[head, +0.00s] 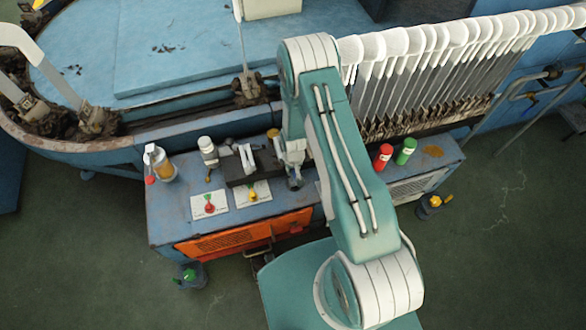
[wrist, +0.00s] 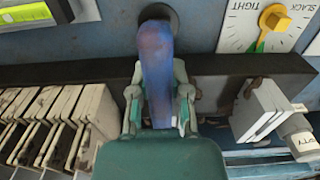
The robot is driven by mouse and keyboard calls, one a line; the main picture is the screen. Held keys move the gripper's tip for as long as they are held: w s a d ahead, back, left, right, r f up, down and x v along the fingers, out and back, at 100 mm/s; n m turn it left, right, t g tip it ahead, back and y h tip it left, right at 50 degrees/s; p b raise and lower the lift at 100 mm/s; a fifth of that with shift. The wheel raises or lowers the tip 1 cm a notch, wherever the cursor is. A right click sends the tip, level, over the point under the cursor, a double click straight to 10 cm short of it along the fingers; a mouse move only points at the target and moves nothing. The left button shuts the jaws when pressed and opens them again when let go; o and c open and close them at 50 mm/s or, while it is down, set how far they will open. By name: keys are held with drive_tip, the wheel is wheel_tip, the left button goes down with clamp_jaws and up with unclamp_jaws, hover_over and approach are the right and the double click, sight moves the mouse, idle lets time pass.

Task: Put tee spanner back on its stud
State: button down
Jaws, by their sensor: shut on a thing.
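The tee spanner shows in the wrist view as a blue-purple bar (wrist: 157,70), seen nearly end-on and pointing up the picture. My gripper (wrist: 160,100) is shut on it, with a finger at each side. Beyond the bar's far end is a dark round part (wrist: 160,14), partly covered by the bar; I cannot tell whether it is the stud or whether the spanner touches it. In the head view my gripper (head: 293,172) is over the blue bench top, and my arm hides much of that spot; the spanner is not clear there.
Two dial plates (head: 210,205) (head: 253,194) lie at the bench's front; one, with a yellow pointer (wrist: 274,18), is close right in the wrist view. White plates (wrist: 90,115) stand at left. A spray bottle (head: 161,165), red bottle (head: 383,157) and green bottle (head: 406,151) stand on the bench.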

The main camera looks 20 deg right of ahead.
drive_tip(key=c, duration=0.6)
unclamp_jaws()
drive_tip(key=shift+d+f, duration=0.1)
drive_tip(key=s+r+t, duration=0.3)
drive_tip(key=r, duration=3.5)
drive_tip(key=s+r+t, duration=0.1)
drive_tip(key=s+r, duration=0.4)
drive_tip(key=s, duration=0.1)
drive_tip(key=s+r, duration=0.5)
drive_tip(key=s+r+t, duration=0.1)
drive_tip(key=s+r, duration=0.3)
drive_tip(key=s, duration=0.2)
drive_tip(key=shift+s+r+t, duration=0.3)
drive_tip(key=shift+s+r, duration=0.05)
drive_tip(key=shift+r, duration=0.05)
